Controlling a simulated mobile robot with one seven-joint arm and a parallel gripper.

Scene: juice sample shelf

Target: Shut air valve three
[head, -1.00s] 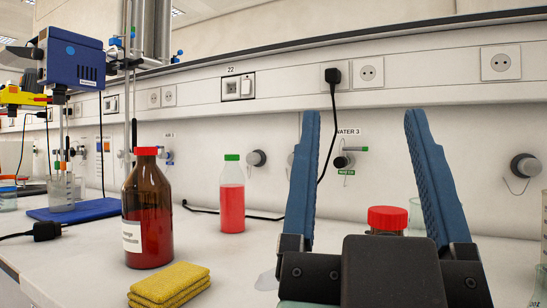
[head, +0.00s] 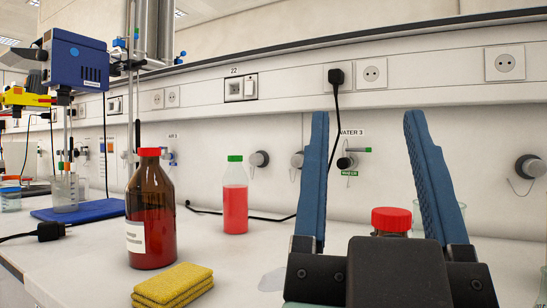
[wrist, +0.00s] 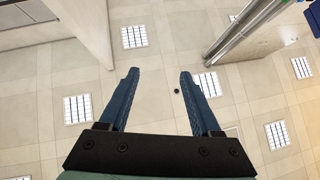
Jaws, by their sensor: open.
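The air valve (head: 169,157), small and with blue parts, is on the back wall beneath a label that seems to read AIR 3. It is partly hidden behind the brown bottle's red cap, and I cannot tell its handle position. My gripper (head: 367,118) is open and empty, well to the right of the air valve and much nearer the camera. In the wrist view my gripper (wrist: 158,72) points toward the ceiling, with nothing between the fingers.
A brown bottle (head: 151,215) and a red-filled bottle (head: 235,205) stand on the bench, with a yellow sponge (head: 173,285) in front. The WATER 3 valve (head: 346,162) shows between my fingers. A red-capped vessel (head: 391,219) is behind my gripper.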

